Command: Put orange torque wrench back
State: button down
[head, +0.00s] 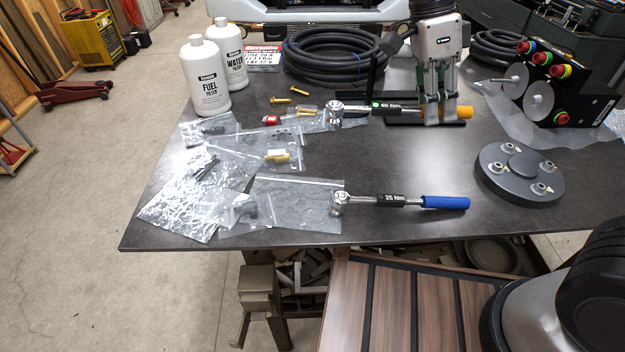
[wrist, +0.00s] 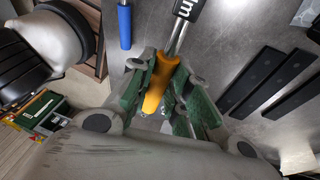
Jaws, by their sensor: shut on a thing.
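The orange torque wrench (head: 459,112) lies level across the back of the dark table, with its ratchet head to the left and a "60 Nm" label on its shaft. My gripper (head: 437,112) points down from above, with its green fingers around the handle. In the wrist view the orange handle (wrist: 161,80) sits between the green fingers (wrist: 160,90), which are closed on it. I cannot tell whether the wrench is touching the table. A blue-handled torque wrench (head: 445,202), marked 25 Nm, lies nearer the front.
Black bars (wrist: 265,82) lie on the table beside the wrench. Plastic bags (head: 205,180), two white filter bottles (head: 209,78) and a coiled black hose (head: 330,55) are to the left. A round grey hub (head: 520,172) and a black box with buttons (head: 560,85) are right.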

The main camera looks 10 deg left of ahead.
jog(key=shift+a+r, duration=0.1)
jog(key=shift+a, duration=0.1)
jog(key=shift+d+n, duration=0.1)
jog(key=shift+n, duration=0.3)
notch_tip(320, 180, down, 10)
dwell(0.4)
jog(key=c, duration=1.3)
grip_release()
jog(key=shift+c, duration=0.2)
